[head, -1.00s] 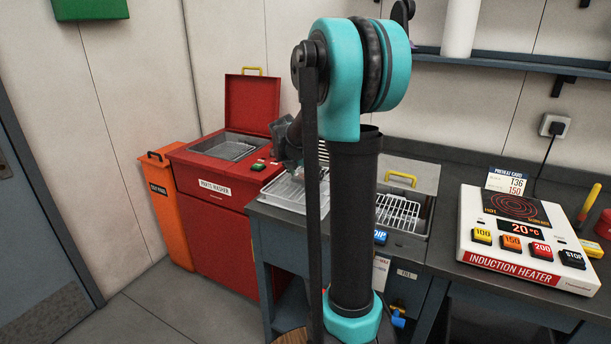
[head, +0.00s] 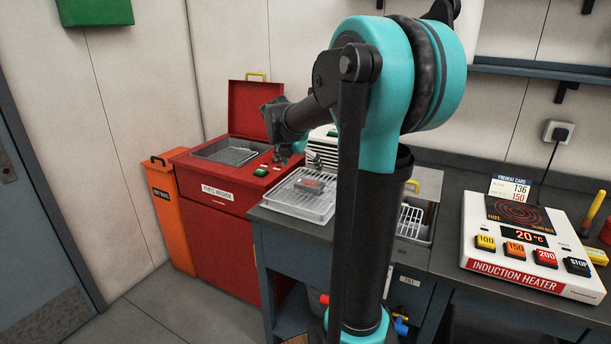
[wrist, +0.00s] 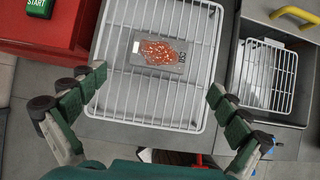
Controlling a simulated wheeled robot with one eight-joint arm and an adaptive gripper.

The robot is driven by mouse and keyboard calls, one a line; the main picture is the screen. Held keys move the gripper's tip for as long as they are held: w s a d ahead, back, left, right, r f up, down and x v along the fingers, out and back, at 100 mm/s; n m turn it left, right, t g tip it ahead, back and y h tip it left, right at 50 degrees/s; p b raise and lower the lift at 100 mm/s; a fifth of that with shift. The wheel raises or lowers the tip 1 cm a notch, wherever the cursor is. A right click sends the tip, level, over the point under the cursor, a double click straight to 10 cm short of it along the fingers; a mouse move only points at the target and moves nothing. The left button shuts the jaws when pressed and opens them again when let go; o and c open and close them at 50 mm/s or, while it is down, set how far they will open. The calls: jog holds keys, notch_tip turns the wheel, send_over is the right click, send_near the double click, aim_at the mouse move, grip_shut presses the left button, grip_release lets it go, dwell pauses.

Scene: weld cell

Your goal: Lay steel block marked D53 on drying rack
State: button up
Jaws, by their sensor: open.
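The steel block (wrist: 158,51) lies flat on the wire grid of the drying rack (wrist: 122,104) in the wrist view. It is grey with a reddish, speckled patch on top and a marking at its right end that is too small to read fully. In the head view the block (head: 309,185) shows on the rack (head: 292,206) beside the parts washer. My gripper (wrist: 158,98) is open and empty, with its fingers spread wide over the rack's near part, apart from the block. In the head view my gripper is partly hidden by my arm.
The red parts washer (head: 207,196) stands open left of the rack, with an orange bin (head: 171,213) beyond it. A dip tank (wrist: 270,105) with a wire basket and yellow handle is right of the rack. The induction heater (head: 530,265) reads 20 °C at the far right.

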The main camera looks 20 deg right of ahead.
jog(key=shift+v, duration=1.55)
